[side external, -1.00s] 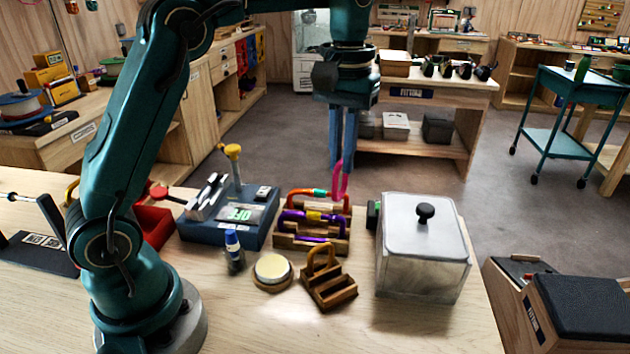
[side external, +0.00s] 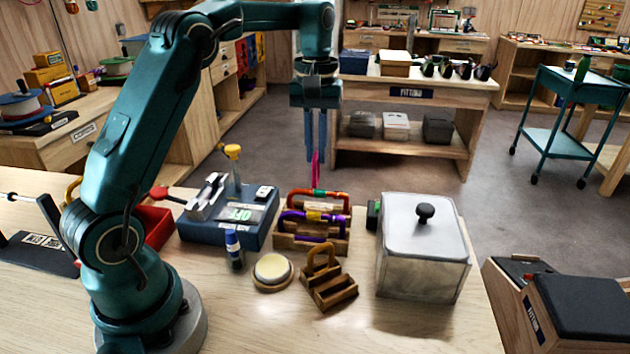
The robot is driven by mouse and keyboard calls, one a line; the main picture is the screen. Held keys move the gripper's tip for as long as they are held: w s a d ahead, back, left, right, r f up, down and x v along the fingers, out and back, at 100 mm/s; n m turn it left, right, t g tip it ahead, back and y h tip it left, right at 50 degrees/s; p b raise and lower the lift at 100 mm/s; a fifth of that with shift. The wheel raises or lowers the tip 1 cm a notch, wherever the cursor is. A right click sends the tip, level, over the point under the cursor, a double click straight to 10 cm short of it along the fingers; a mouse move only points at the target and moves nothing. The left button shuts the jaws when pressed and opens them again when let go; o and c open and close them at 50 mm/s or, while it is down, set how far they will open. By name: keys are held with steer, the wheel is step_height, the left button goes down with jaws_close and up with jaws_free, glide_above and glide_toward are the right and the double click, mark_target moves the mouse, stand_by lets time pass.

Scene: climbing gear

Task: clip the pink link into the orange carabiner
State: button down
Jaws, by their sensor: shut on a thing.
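The pink link (side external: 315,172) hangs below my gripper (side external: 316,158), which is shut on its upper part. The link shows nearly edge-on as a thin upright strip. The orange carabiner (side external: 298,194) stands in the back of a wooden rack (side external: 284,241). The link's lower end meets the top bar of the carabiner in this view. I cannot tell whether it touches the bar, passes behind it or is inside it. A purple carabiner (side external: 291,216) stands in the same rack, in front of the orange one.
A clear box with a grey lid (side external: 400,222) stands right of the rack. A blue device (side external: 222,232) with a yellow-topped post stands left. A small wooden holder (side external: 330,290), a round dish (side external: 272,270) and a blue-capped bottle (side external: 234,252) are in front.

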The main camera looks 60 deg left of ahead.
steer(key=shift+f, duration=1.85)
stand_by(1.4)
steer(key=shift+s+a+f, duration=0.15)
steer(key=shift+s+a, duration=1.2)
steer(key=shift+s, duration=0.05)
stand_by(1.8)
steer(key=c, duration=0.9)
jaws_free()
steer(key=shift+o, duration=0.5)
steer(key=shift+o, duration=0.8)
steer(key=shift+r, duration=0.35)
